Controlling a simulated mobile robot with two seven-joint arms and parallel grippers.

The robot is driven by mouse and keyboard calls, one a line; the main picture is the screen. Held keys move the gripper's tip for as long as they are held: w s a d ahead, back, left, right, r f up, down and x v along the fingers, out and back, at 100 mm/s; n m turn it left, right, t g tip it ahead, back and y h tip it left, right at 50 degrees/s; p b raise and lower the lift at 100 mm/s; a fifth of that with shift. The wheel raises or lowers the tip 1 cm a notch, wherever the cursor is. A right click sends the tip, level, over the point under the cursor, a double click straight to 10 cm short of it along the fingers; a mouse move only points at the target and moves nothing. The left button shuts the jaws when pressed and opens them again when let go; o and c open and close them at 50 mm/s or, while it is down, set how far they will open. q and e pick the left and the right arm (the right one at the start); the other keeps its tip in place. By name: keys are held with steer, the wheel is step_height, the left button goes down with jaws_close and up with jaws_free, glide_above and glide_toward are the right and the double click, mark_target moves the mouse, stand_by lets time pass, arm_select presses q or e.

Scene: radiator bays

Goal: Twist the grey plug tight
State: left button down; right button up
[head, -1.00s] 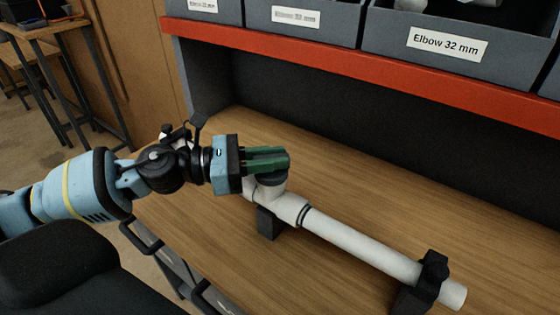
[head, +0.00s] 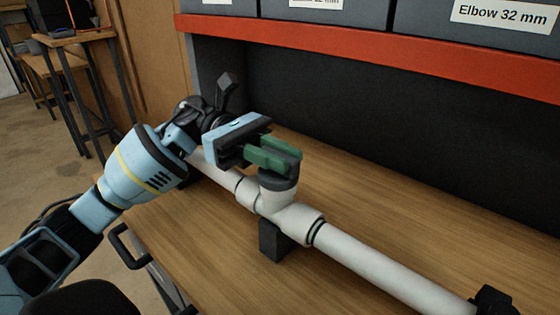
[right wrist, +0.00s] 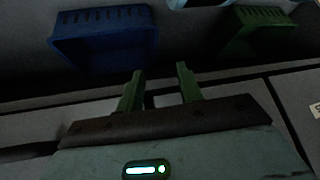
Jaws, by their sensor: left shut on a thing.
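A white pipe run (head: 375,264) with a tee (head: 282,211) lies on the wooden bench, the tee's branch pointing up. The dark grey plug (head: 279,184) sits at the top of this branch, its upper part hidden by my green fingers. My left gripper (head: 275,154) is shut on the plug from above and the left. I cannot tell how deep the plug is seated. My right gripper (right wrist: 158,84) is open with nothing between its green fingers in the right wrist view.
Black supports (head: 274,240) hold the pipe above the bench (head: 440,232). A red shelf edge (head: 400,55) with grey labelled bins (head: 340,12) runs above the back. A blue bin (right wrist: 104,42) and a green bin (right wrist: 255,35) show in the right wrist view.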

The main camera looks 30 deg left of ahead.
arm_select(q)
steer(key=shift+r+m+g, duration=0.15)
steer(key=shift+m+g, duration=0.25)
steer(key=shift+g, duration=0.2)
steer(key=c, duration=1.3)
jaws_free()
steer(key=shift+r, duration=0.3)
steer(key=r, duration=0.2)
steer(key=shift+s+d+r+b, duration=0.15)
steer(key=shift+s+r+b, duration=0.1)
steer(key=shift+r+b, duration=0.15)
steer(key=s+d, duration=0.2)
steer(key=s, duration=0.2)
steer(key=s+d+r+b, duration=0.1)
steer(key=s+d, duration=0.1)
steer(key=s, duration=0.3)
steer(key=s+d, duration=0.2)
steer(key=s, duration=0.3)
steer(key=shift+d+r+b, duration=0.25)
steer(key=shift+d+b, duration=0.1)
steer(key=shift+w, duration=0.1)
